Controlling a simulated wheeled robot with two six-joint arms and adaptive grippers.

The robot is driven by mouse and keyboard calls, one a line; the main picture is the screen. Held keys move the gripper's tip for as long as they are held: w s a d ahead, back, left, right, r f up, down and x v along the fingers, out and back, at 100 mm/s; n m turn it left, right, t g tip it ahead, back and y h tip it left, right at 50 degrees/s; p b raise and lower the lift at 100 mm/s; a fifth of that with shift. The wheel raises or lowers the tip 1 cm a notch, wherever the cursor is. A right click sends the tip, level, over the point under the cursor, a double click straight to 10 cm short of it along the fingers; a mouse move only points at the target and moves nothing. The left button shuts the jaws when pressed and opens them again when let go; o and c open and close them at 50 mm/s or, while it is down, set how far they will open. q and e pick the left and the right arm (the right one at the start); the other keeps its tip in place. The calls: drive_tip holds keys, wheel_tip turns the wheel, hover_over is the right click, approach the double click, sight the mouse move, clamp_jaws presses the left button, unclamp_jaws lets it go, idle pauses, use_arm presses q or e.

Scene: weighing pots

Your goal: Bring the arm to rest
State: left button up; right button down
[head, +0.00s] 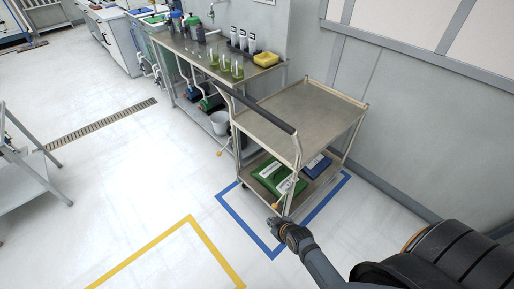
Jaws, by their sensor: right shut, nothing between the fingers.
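My right gripper (273,222) is at the bottom centre of the head view, small and dark, at the end of my grey arm. It is shut and empty. It appears in front of the near lower corner of a metal cart (300,112); I cannot tell the gap between them. My left gripper is not in view.
The cart has a bare top and a lower shelf with a green bag (268,177) and a blue one (317,165). Floor at left is open; a grey wall is at right.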

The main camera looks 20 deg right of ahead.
drive_tip(key=s+d+f+m+g+h, duration=0.1)
drive_tip(key=s+d+f+m+g, duration=0.25)
drive_tip(key=s+f, duration=1.3)
drive_tip(key=s+d+f+g+p, duration=0.1)
drive_tip(key=s+f, duration=0.6)
drive_tip(key=s, duration=0.7)
drive_tip(key=d+m+g, duration=0.1)
drive_tip(key=g, duration=0.1)
drive_tip(key=shift+s+d+g+h, duration=0.15)
drive_tip(key=shift+s+g+h, duration=0.15)
drive_tip(key=shift+s+g, duration=0.1)
